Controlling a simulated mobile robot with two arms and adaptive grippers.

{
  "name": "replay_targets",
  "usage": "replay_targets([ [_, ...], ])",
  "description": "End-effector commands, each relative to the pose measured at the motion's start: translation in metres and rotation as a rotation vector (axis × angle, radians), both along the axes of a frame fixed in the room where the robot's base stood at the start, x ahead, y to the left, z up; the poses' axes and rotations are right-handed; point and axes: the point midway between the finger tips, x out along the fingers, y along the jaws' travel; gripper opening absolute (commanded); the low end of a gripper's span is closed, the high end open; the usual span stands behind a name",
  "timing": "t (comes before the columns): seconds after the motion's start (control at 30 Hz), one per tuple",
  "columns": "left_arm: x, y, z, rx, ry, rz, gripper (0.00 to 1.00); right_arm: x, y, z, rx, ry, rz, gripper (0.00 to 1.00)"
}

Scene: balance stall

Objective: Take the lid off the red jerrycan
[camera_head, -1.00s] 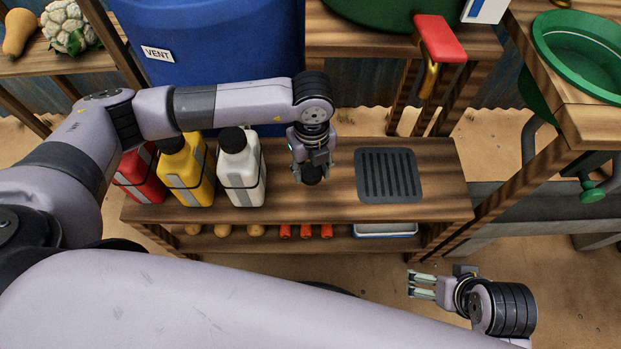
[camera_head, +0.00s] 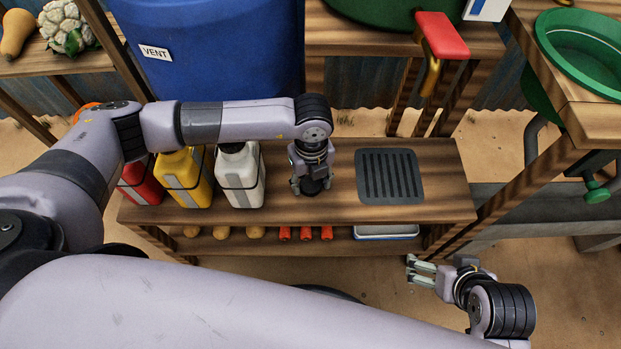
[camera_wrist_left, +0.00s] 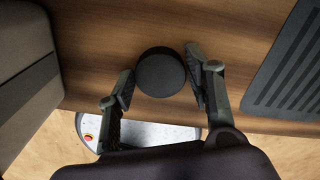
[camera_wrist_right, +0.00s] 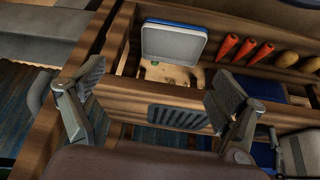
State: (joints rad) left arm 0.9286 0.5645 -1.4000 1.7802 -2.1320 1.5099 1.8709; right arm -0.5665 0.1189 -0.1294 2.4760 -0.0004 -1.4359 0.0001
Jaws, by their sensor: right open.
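The red jerrycan (camera_head: 143,185) stands at the left end of the low wooden shelf; its top is hidden behind my left arm. A black round lid (camera_wrist_left: 161,72) is between the fingers of my left gripper (camera_head: 312,184), over the shelf boards right of the white jerrycan. In the left wrist view narrow gaps show between the lid and the fingers, so the gripper looks open around it. The lid looks to be at the shelf surface. My right gripper (camera_head: 423,273) is open and empty, low in front of the shelf's right end.
A yellow jerrycan (camera_head: 189,185) and a white jerrycan (camera_head: 241,182) stand right of the red one. A dark slotted mat (camera_head: 389,176) lies right of my left gripper. A blue barrel (camera_head: 215,60) is behind. Carrots (camera_head: 306,233) and a tray (camera_head: 386,231) are on the lower shelf.

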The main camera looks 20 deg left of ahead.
Motion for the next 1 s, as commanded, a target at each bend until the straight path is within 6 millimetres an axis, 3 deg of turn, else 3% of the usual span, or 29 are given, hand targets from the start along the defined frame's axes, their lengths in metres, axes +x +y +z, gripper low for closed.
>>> replay_targets([
  [0.13,0.0,0.0,0.0,0.0,0.0,0.0,0.6,0.0,0.0,0.0,0.0,0.001,0.0,0.9],
  [0.57,0.0,0.0,0.005,-0.001,-0.001,0.0,0.6,-0.008,-0.001,-0.001,-0.006,0.041,-0.001,0.9],
  [0.7,0.001,-0.001,0.03,-0.002,-0.003,-0.001,0.6,-0.035,-0.009,-0.004,-0.029,0.155,-0.01,0.9],
  [1.0,0.001,-0.001,0.095,-0.002,-0.003,-0.001,0.6,-0.034,-0.009,0.011,-0.03,0.154,-0.011,0.9],
])
